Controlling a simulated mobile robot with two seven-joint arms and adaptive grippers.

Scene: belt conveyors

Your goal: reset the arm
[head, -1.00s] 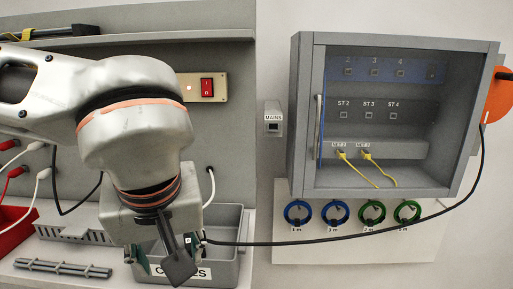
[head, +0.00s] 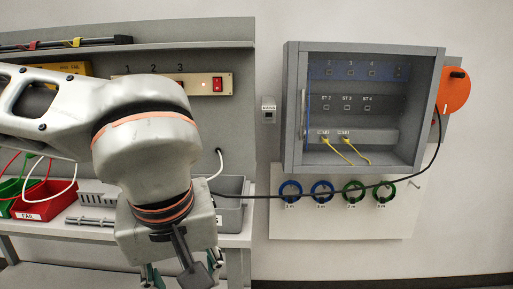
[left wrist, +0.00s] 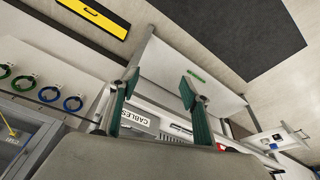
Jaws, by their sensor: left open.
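My left arm comes in from the left in the head view and bends down, with the left gripper (head: 182,270) at the lower edge. Its green-padded fingers are spread apart. In the left wrist view the same gripper (left wrist: 160,82) is open, with nothing between the fingertips. A white surface with a small green strip (left wrist: 196,76) shows beyond them. The grey cables bin (head: 232,187) stands on the workbench behind my arm and is partly hidden by it. My right gripper is in neither view.
A grey open wall cabinet (head: 434,105) holds yellow cables (head: 350,153). An orange disc (head: 455,90) is on its right, and a black cable (head: 300,196) hangs from there across to behind my arm. Coiled rings (head: 321,190) hang below. A red bin (head: 45,207) stands left.

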